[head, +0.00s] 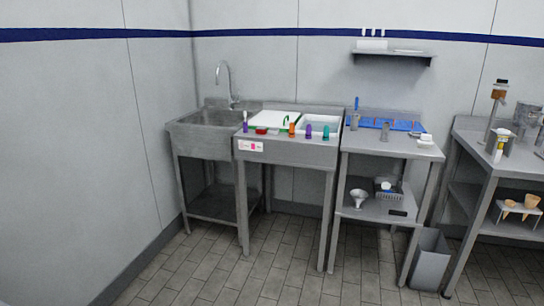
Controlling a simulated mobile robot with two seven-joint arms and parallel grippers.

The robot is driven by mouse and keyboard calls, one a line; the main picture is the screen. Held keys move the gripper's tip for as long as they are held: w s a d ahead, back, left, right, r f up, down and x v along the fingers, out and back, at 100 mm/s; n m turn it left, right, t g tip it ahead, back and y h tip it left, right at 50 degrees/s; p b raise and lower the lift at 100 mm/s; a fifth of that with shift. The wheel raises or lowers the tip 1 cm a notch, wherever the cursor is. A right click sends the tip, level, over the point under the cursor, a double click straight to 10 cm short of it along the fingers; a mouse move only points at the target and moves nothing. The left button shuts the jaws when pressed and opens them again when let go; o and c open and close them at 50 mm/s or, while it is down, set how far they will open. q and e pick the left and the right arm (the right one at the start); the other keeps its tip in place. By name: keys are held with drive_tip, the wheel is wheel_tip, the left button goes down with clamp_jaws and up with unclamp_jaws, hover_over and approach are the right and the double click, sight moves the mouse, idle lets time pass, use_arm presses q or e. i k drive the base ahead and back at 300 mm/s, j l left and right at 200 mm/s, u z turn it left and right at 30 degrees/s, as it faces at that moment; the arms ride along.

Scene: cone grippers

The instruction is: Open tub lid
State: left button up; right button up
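On the middle steel counter, a flat white lid-like panel with green edging (274,118) lies at the back left. A white tub or inset (321,121) sits to the right of it. Both are small at this distance, and I cannot tell which is the tub lid or how either one is fastened. A small green loop (286,120), perhaps a handle, stands near the panel's right side. Neither of my grippers is in view.
Orange (292,129), purple (309,131) and teal (326,132) upright items line the counter's front, with a red item (262,131). A sink (205,128) stands left, a steel table (375,145) right, and a grey bin (429,262) on the floor. The foreground floor is clear.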

sight(269, 118)
drive_tip(key=i, duration=1.4)
drive_tip(key=i+l, duration=0.15)
drive_tip(key=i, duration=0.15)
drive_tip(key=i+l, duration=0.15)
drive_tip(key=i, duration=0.2)
drive_tip(key=i+l+u, duration=0.5)
drive_tip(key=u, duration=0.2)
